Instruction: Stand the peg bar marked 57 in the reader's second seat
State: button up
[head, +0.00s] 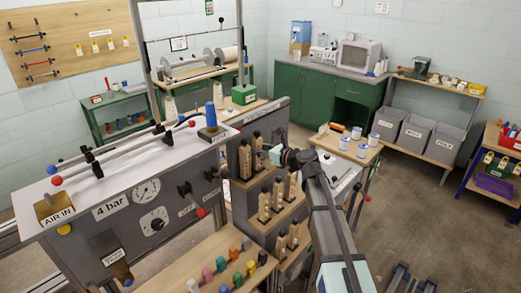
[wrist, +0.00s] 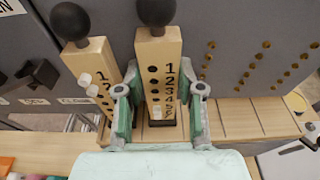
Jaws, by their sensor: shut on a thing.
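My gripper (wrist: 157,92) is shut on a wooden peg bar (wrist: 160,62) with a black ball knob, a column of dark holes beside printed numbers, and a white peg low down. The bar is about upright, its dark foot at a slotted wooden ledge; I cannot tell whether it is fully down. Another peg bar (wrist: 92,68) with white pegs stands close on the left. In the head view my gripper (head: 268,153) is at the upper ledge by the grey panel, beside two bars, one of them this bar (head: 257,147). No 57 mark is readable.
A grey panel (wrist: 230,45) with brass-rimmed holes rises behind the ledge (wrist: 235,118), which has free slots to the right. More peg bars (head: 264,205) stand on lower steps. Coloured pieces (head: 221,264) sit on a front board. A small table with jars (head: 345,142) stands right of my arm.

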jog(key=shift+f, duration=0.35)
jog(key=o, duration=1.2)
